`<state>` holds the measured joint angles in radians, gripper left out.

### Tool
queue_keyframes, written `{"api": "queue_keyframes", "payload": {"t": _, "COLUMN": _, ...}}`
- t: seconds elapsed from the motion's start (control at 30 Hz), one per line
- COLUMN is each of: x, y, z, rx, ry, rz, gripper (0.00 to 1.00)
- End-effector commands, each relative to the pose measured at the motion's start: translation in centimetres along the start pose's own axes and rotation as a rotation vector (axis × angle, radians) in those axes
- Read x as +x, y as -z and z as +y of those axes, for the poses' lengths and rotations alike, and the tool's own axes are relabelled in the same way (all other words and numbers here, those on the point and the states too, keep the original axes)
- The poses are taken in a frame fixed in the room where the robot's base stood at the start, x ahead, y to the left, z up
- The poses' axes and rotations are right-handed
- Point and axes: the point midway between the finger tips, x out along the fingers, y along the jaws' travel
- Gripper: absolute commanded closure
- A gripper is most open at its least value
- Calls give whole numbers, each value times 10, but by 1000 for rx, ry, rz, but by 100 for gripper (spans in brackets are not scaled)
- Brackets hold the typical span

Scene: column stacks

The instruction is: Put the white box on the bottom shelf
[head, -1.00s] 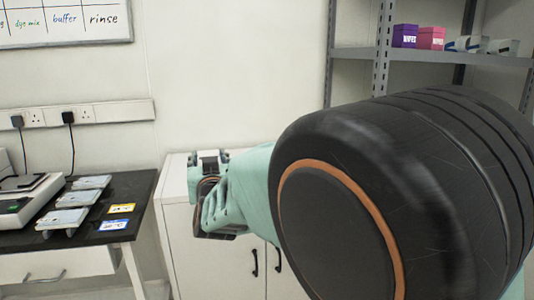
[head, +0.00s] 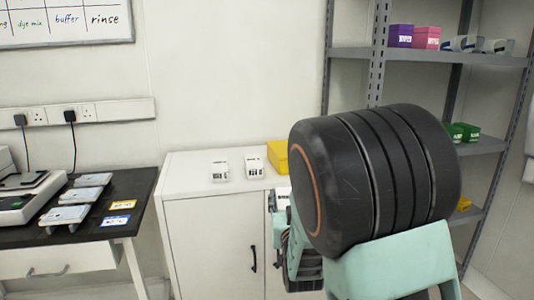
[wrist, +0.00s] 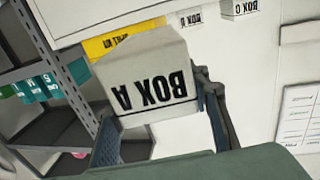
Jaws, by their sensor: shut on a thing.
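A white box labelled BOX A (wrist: 145,75) is between the two fingers of my gripper (wrist: 160,122), which is shut on it. In the head view the white box (head: 283,198) shows only in part, at the cabinet's right end, beside my gripper (head: 292,240); my dark arm link hides much of this area. The grey shelf unit (head: 377,60) stands at the right. Its lowest shelf in view (head: 468,219) carries a yellow item and is mostly hidden by my arm.
Two other white boxes (head: 220,170) (head: 253,165) and a yellow box (head: 277,153) stand on the white cabinet (head: 195,185). Higher shelves hold purple and pink boxes (head: 415,37) and green boxes (head: 463,132). A black-topped bench (head: 130,190) stands left.

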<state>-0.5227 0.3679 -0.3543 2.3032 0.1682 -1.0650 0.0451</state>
Motion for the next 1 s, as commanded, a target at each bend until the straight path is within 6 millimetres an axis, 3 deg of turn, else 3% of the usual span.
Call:
{"api": "queue_keyframes", "payload": {"t": 0.03, "x": -5, "y": -12, "z": 18, "rx": -3, "ry": -15, "rz": -4, "gripper": 89}}
{"api": "queue_keyframes", "payload": {"t": 0.1, "x": -13, "y": -24, "z": 36, "rx": -2, "ry": -24, "rz": -3, "gripper": 89}}
{"api": "queue_keyframes", "payload": {"t": 0.4, "x": -43, "y": -55, "z": 84, "rx": 0, "ry": -46, "rz": 2, "gripper": 89}}
{"api": "queue_keyframes", "payload": {"t": 0.77, "x": -41, "y": -3, "z": 80, "rx": 0, "ry": -42, "rz": 5, "gripper": 89}}
{"api": "queue_keyframes", "payload": {"t": 1.0, "x": -41, "y": 46, "z": 80, "rx": 0, "ry": -42, "rz": 5, "gripper": 89}}
